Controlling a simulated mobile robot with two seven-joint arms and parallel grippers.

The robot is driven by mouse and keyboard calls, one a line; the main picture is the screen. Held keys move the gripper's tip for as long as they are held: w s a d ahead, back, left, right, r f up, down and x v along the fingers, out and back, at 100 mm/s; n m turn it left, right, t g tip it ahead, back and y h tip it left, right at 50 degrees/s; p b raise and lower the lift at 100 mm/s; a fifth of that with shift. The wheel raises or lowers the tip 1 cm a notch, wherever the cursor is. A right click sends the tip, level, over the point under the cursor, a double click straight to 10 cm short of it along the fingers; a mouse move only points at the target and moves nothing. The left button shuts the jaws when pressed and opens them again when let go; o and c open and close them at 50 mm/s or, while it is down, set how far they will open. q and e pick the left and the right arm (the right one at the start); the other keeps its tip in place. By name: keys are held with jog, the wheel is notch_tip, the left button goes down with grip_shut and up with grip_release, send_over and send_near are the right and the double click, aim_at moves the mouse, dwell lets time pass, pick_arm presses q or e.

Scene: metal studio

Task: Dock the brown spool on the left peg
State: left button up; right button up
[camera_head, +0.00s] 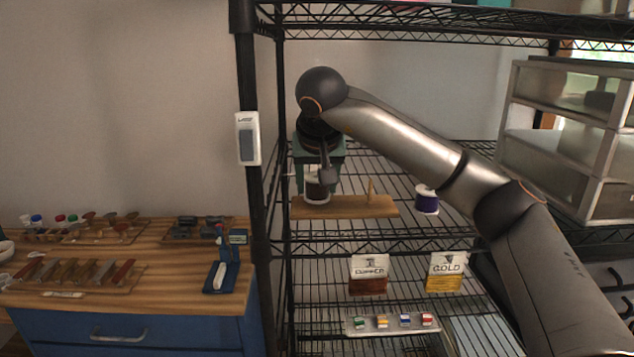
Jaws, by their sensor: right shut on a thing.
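The brown spool (317,188), dark brown with white flanges, is at the left end of a wooden peg board (347,208) on the wire shelf. My right gripper (318,176) is shut on it from above and behind. The left peg is hidden by the spool, so I cannot tell how far the spool sits on it. The right peg (371,188) stands bare on the board. A purple spool (427,200) stands on the shelf right of the board. My left gripper is not in view.
My right arm crosses from the lower right. A black shelf post (250,190) with a white device stands left. Grey drawers (560,150) are at the right. Signs marked copper (369,268) and gold (447,265) are on the shelf below. A wooden workbench (165,270) holds tools.

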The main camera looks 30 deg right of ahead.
jog(key=shift+p, duration=0.35)
jog(key=shift+f+b, duration=0.35)
jog(key=shift+f, duration=0.3)
dwell(0.3)
jog(key=o, duration=1.1)
jog(key=shift+c, duration=0.2)
jog(key=p+v, duration=0.6)
jog(key=v, duration=0.5)
